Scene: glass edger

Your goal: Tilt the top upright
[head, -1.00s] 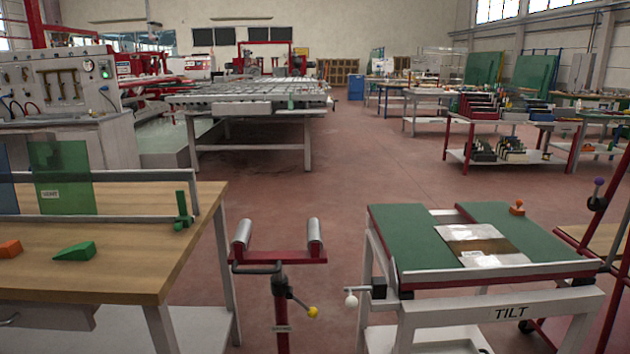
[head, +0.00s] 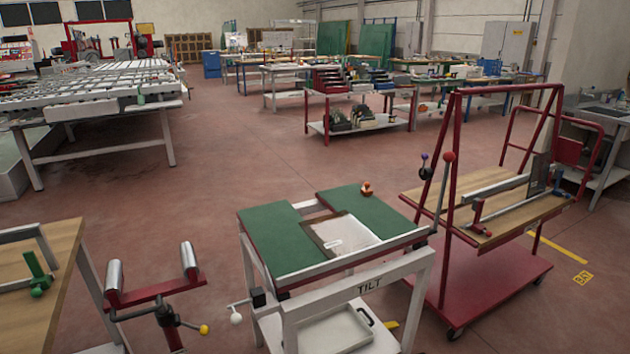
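The tilt table stands in the lower middle of the head view. Its top (head: 277,242) is green, in two panels, and lies flat. A pale sheet with a brown edge (head: 352,234) lies over the middle gap. The white frame (head: 390,283) below carries the word TILT. A lever with a white ball knob (head: 237,318) sticks out at the front left corner beside a black block. An orange-brown knobbed piece (head: 366,188) sits at the back right of the top. Neither of my grippers is in view.
A roller stand (head: 155,290) with two rollers stands just left of the tilt table. A wooden bench (head: 50,310) is at the far left. A red trolley with an A-frame (head: 490,275) stands close on the right. Open floor (head: 220,150) lies behind the table.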

